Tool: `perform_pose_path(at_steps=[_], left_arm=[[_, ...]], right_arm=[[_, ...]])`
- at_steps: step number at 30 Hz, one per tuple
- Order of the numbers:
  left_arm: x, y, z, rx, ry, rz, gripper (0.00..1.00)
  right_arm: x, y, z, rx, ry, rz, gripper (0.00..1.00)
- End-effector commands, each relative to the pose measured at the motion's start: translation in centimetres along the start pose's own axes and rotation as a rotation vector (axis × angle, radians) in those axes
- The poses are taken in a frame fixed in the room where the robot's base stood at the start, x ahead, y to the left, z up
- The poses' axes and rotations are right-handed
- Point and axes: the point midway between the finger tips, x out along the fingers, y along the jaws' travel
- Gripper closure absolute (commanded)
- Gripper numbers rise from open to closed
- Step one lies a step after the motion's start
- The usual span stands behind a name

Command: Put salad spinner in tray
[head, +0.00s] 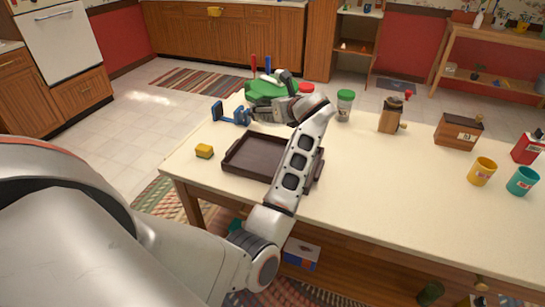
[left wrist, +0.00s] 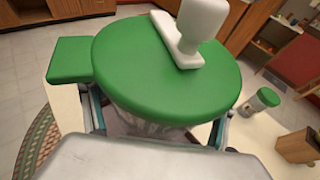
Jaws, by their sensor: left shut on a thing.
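The salad spinner (head: 268,89) has a green lid and is at the far left part of the table, behind the tray. In the left wrist view its round green lid (left wrist: 150,75) with a white handle fills the middle, above a clear bowl. My left gripper (head: 280,108) is shut on the spinner, with a finger on each side of the bowl. I cannot tell whether the spinner touches the table. The dark brown tray (head: 234,168) lies empty nearer to me, partly hidden by my left arm. My right gripper is not in view.
A green-lidded jar (head: 345,104), a grinder (head: 391,115) and a wooden box (head: 458,131) stand to the right. The table's middle right is clear.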

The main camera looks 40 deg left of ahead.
Motion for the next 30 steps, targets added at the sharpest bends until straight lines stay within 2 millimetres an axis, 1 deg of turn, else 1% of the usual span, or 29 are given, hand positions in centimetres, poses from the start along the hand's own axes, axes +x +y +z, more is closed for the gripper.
perform_pose_path(at_steps=[1,3,12,15,18,26,30], left_arm=[[0.5,0.1,-1.2,0.005,0.000,0.001,0.44],[1.2,0.1,-2.8,0.006,0.000,0.003,0.44],[3.9,0.1,-9.6,0.006,0.001,0.001,0.44],[4.7,0.0,-11.4,0.005,-0.001,0.001,0.44],[5.2,0.1,-12.6,0.004,-0.001,0.001,0.44],[5.8,0.0,-14.0,0.002,-0.002,0.000,0.44],[6.6,0.1,-16.0,0.005,0.000,0.001,0.44]], right_arm=[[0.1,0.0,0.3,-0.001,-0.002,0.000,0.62],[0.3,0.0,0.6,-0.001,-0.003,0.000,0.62],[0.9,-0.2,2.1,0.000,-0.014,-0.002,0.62],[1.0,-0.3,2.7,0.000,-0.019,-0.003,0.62],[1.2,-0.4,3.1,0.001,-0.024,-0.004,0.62],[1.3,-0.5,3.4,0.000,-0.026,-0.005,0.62],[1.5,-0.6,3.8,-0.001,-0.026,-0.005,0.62]])
